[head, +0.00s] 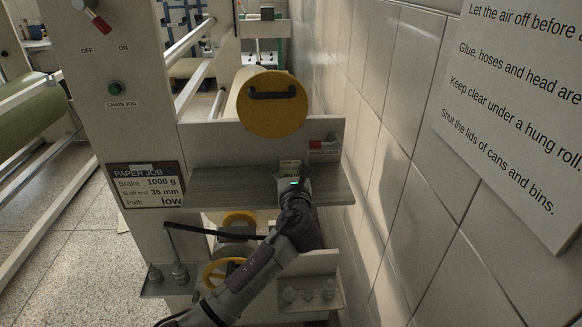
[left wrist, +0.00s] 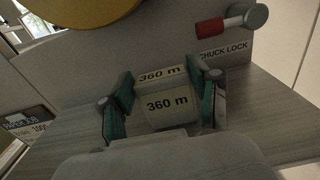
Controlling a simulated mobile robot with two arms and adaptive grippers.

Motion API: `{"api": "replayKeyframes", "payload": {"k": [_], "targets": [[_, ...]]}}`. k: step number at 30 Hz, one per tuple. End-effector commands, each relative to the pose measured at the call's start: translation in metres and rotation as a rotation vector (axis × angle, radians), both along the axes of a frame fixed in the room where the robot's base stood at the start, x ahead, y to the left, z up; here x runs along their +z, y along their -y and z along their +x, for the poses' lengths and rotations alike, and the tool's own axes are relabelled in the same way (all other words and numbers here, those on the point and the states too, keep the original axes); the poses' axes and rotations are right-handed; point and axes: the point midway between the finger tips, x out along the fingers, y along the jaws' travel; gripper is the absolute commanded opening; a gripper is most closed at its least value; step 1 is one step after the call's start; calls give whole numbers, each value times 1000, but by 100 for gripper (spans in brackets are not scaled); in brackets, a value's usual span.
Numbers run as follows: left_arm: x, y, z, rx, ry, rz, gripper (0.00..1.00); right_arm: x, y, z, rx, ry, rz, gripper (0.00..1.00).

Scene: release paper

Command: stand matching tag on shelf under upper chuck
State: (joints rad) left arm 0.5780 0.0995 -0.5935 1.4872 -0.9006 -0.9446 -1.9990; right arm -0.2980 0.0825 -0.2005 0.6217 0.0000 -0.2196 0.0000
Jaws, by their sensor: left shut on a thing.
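A pale tag (left wrist: 167,108) reading "360 m" on two visible faces is between the green-padded fingers of my left gripper (left wrist: 165,95) in the left wrist view. My left gripper (head: 292,184) is shut on it at the grey shelf (head: 225,187). In the head view only the top of the tag (head: 289,167) shows beyond the gripper. The yellow upper chuck (head: 272,104) is above and slightly left of the tag. I cannot tell whether the tag's base touches the shelf. My right gripper is not in view.
A red chuck lock lever (head: 325,143) is on the plate behind the shelf. The PAPER JOB card (head: 147,186) reads brake 1000 g, shaft end 35 mm, path low. The tiled wall (head: 400,130) is close on the right. The shelf is bare left of the gripper.

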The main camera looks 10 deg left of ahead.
Motion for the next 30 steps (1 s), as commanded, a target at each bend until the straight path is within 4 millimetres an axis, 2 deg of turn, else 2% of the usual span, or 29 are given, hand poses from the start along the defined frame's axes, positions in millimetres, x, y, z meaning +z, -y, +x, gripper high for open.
{"api": "replayKeyframes", "payload": {"k": [11,12,16,28,30], "targets": [[-4,1,0,-1,2,2,27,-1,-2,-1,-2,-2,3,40],[-5,1,0,-1,1,1,63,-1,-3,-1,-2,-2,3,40],[-4,1,0,-1,1,0,85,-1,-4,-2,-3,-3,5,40],[1,1,0,-1,2,0,87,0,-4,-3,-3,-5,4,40],[-2,3,-8,-3,2,0,87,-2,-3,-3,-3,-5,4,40]]}}
